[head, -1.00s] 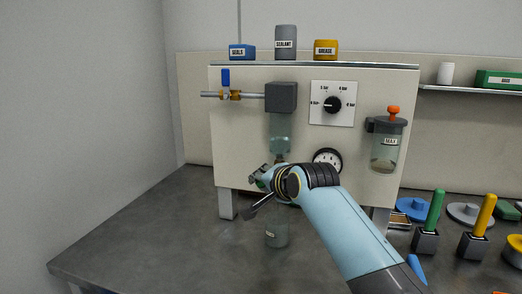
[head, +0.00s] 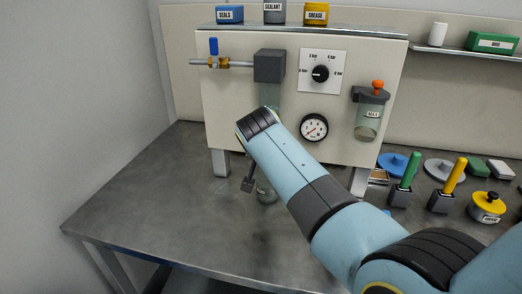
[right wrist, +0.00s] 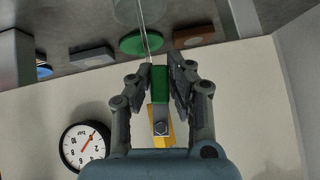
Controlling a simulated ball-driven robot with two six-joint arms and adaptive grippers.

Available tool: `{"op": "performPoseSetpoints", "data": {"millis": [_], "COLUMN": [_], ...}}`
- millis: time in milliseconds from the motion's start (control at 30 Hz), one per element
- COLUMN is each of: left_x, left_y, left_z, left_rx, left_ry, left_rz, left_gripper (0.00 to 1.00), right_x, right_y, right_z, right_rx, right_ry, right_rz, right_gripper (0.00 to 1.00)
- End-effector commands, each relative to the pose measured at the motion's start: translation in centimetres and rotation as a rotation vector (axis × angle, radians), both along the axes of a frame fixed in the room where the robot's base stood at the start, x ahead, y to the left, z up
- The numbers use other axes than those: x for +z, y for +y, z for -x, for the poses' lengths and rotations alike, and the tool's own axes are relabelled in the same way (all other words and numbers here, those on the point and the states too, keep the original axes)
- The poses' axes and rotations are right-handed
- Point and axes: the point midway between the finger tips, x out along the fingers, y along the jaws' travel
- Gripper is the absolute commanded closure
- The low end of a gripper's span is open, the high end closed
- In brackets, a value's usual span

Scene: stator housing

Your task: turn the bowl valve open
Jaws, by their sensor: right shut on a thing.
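The bowl valve's green handle (right wrist: 160,84) sits between the fingers of my right gripper (right wrist: 161,72) in the right wrist view, and the gripper is shut on it. A silver bolt (right wrist: 161,128) and a yellow brass-coloured part (right wrist: 153,112) show at the handle's near end. Part of the clear bowl (head: 269,94) shows under the grey block (head: 269,66). My left gripper is in neither view.
A pressure gauge (head: 314,128) and a regulator dial (head: 320,73) are on the panel right of my arm. A blue-handled valve (head: 214,47) is on the pipe at upper left. The bench's left side is clear.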

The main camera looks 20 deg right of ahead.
Motion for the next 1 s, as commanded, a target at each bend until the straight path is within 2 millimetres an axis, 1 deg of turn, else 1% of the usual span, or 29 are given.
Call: {"op": "performPoseSetpoints", "data": {"millis": [267,667,700,800,867,1000], "left_x": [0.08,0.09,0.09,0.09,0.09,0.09], "left_y": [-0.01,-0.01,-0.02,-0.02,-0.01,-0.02], "left_z": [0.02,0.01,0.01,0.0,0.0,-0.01], "left_rx": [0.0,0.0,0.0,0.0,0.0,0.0], "left_ry": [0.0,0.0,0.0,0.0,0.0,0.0], "left_rz": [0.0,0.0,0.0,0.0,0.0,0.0], "left_gripper": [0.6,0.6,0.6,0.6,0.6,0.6], "right_x": [-0.07,-0.07,-0.07,-0.07,-0.07,-0.06], "right_y": [-0.17,-0.21,-0.21,-0.21,-0.21,-0.2], "right_z": [0.13,0.15,0.15,0.15,0.15,0.14], "right_rx": [0.001,0.0,0.0,0.0,0.0,0.0], "right_ry": [0.03,0.032,0.032,0.032,0.032,0.032], "right_rz": [0.043,0.046,0.046,0.046,0.046,0.045], "right_gripper": [1.0,1.0,0.79,0.66,0.6,0.6]}}
